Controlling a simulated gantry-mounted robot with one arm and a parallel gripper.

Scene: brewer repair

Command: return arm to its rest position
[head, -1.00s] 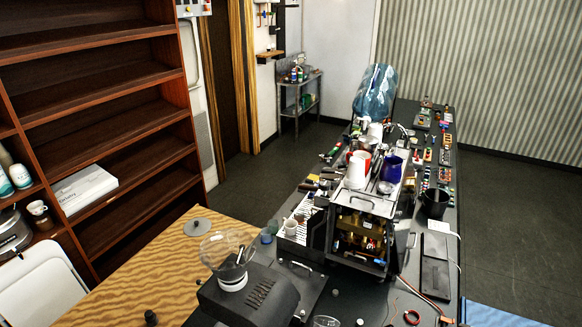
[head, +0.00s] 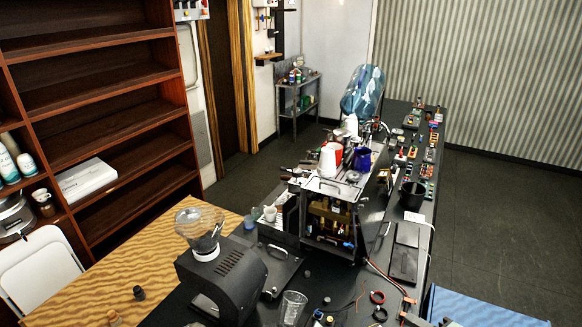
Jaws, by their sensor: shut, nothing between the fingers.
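My arm and my gripper do not show in the head view, so their pose and the jaws cannot be seen here. The brewer (head: 330,215), a metal machine with its front open and brass-coloured parts inside, stands on the long dark counter (head: 345,280). White, red and blue vessels stand on its top, the blue one being a pitcher (head: 362,158).
A black grinder (head: 225,275) with a clear hopper and a clear cup (head: 292,308) stand in front. A black bin (head: 412,195), a water jug (head: 363,90) and several small parts line the counter. Wooden shelves (head: 110,140) stand left; dark floor (head: 495,215) is open at right.

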